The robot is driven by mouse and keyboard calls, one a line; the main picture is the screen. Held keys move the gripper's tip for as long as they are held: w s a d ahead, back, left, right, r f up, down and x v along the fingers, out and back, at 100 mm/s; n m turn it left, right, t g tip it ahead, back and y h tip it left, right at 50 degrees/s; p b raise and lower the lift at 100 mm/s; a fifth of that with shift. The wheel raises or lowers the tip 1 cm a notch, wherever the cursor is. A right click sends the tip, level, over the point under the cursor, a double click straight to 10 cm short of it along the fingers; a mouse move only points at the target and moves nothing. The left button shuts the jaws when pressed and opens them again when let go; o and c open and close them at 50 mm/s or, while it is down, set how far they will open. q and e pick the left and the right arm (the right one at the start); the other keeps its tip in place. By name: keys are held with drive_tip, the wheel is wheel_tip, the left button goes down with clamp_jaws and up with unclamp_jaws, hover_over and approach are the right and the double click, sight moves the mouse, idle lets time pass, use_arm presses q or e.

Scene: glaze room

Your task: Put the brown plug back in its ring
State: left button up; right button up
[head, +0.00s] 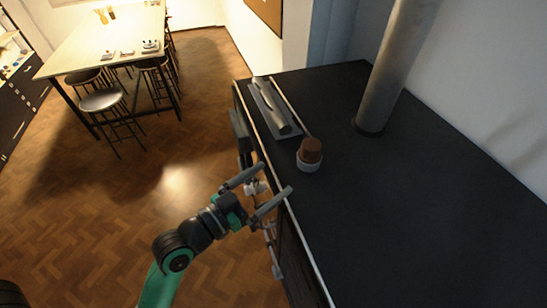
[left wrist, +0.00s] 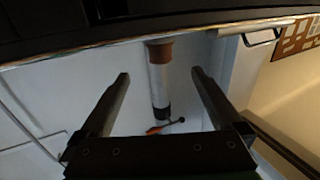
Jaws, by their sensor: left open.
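The brown plug (head: 311,148) sits on top of the pale ring (head: 308,165) on the dark counter. It looks slightly off to one side of the ring; I cannot tell how deep it sits. My left gripper (head: 276,178) is open and empty at the counter's front edge, left of and nearer than the ring, with its fingers pointing toward it. The ring there is mostly hard to make out. My right gripper is not in view.
A dark tray (head: 292,133) holding a grey long piece lies behind the ring, with a thin rod beside it. A thick grey pipe (head: 394,70) rises from the counter at the back right. The counter's right part is clear. A table with stools stands far left.

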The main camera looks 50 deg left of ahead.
use_arm(q)
drive_tip(key=d+r+t+h+p, duration=0.1)
drive_tip(key=d+r+t, duration=0.2)
drive_tip(key=r, duration=1.1)
drive_tip(key=d+r+m+t+h, duration=0.1)
drive_tip(key=d+r+t, duration=0.2)
drive_tip(key=r, duration=1.1)
drive_tip(key=w+d+r+m+t+h+p, duration=0.1)
drive_tip(key=d+r+t, duration=0.2)
drive_tip(key=r, duration=1)
drive_tip(key=shift+d+r+h+p, duration=0.3)
drive_tip(key=shift+d+r+h, duration=0.1)
drive_tip(key=shift+d, duration=0.75)
